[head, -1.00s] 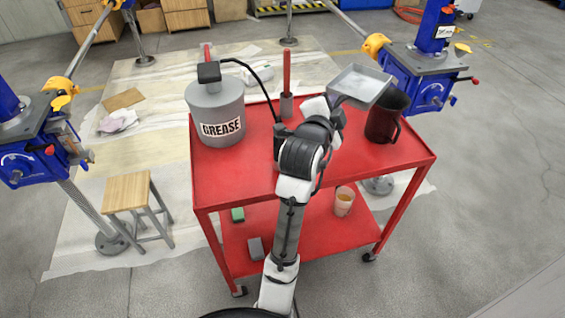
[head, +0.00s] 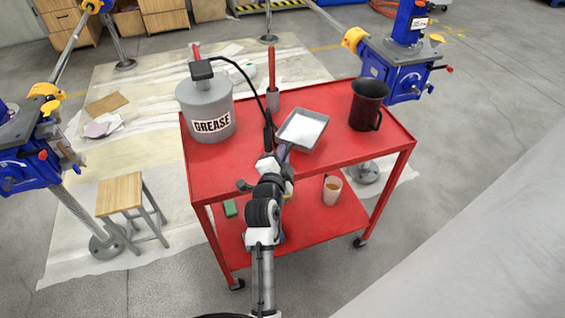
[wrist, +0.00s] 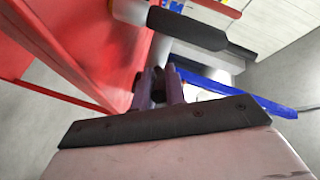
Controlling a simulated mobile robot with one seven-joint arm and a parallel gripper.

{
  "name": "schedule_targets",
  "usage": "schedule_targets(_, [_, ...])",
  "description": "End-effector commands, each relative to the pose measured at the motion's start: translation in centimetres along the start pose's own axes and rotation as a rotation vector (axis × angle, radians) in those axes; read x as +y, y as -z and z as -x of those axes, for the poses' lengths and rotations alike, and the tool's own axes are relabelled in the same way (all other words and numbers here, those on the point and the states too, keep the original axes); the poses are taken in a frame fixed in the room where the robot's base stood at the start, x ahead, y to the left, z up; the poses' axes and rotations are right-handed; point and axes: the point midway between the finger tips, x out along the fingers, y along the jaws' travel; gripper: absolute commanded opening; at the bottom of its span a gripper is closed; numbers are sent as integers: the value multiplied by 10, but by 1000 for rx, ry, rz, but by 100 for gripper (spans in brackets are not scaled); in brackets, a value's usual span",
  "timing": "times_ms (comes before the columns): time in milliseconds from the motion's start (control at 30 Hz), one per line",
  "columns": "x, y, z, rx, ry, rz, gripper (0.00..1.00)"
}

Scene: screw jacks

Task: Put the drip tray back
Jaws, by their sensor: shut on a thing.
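The drip tray (head: 303,129) is a shallow, square grey metal tray. In the head view it shows over the red cart top, between the grease pail and the dark mug. My gripper (head: 281,151) is at the tray's near left edge and is shut on it. I cannot tell whether the tray touches the cart top or hangs just above it. In the wrist view my gripper's fingers (wrist: 166,88) show close together; the tray is not clearly seen there. Blue screw jacks stand at the right (head: 398,72) and left (head: 30,160).
On the red cart (head: 235,175) stand a grey grease pail (head: 207,108) with a black hose, a red-handled tool (head: 272,75) and a dark mug (head: 368,105). A cup (head: 332,190) is on the lower shelf. A wooden stool (head: 122,195) stands left of the cart.

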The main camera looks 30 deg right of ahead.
Motion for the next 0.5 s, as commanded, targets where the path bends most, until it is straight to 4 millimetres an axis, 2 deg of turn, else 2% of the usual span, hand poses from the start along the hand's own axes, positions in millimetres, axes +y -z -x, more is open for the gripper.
schedule_targets(100, [18, -10, -2, -2, -4, 3, 0])
schedule_targets(200, [26, -15, -4, -1, -1, 2, 0])
schedule_targets(500, [28, -16, -4, 0, 1, 0, 0])
